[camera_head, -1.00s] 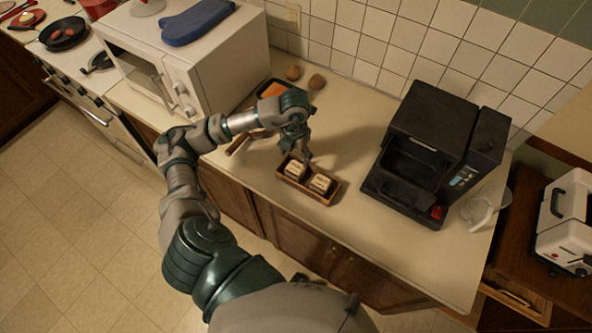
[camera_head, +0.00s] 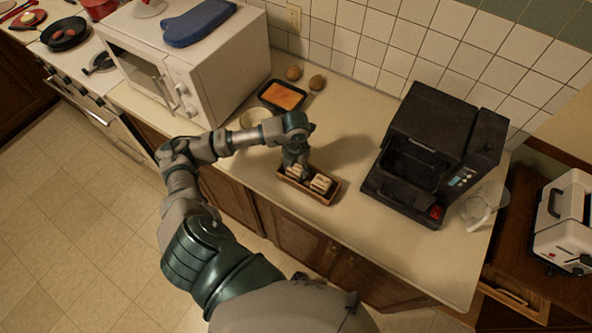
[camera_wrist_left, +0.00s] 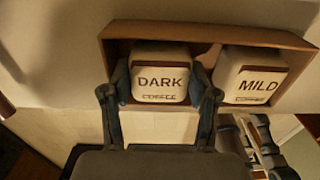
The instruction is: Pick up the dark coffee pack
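The dark coffee pack (camera_wrist_left: 160,85) is a cream block labelled DARK, standing in the left part of a wooden box (camera_wrist_left: 200,30). A similar mild coffee pack (camera_wrist_left: 258,80) stands to its right, and it also shows in the head view (camera_head: 320,184). My left gripper (camera_wrist_left: 162,80) is open, with one finger on each side of the dark pack. I see no clear grip on the pack. In the head view my left gripper (camera_head: 296,169) reaches down into the box (camera_head: 301,190) and partly hides the dark pack. My right gripper is not in view.
A black coffee machine (camera_head: 425,150) stands right of the box, with a clear jug (camera_head: 484,208) beside it. A white microwave (camera_head: 190,65), a dark tray with orange contents (camera_head: 283,95) and a bowl (camera_head: 255,117) are to the left. The counter between box and machine is clear.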

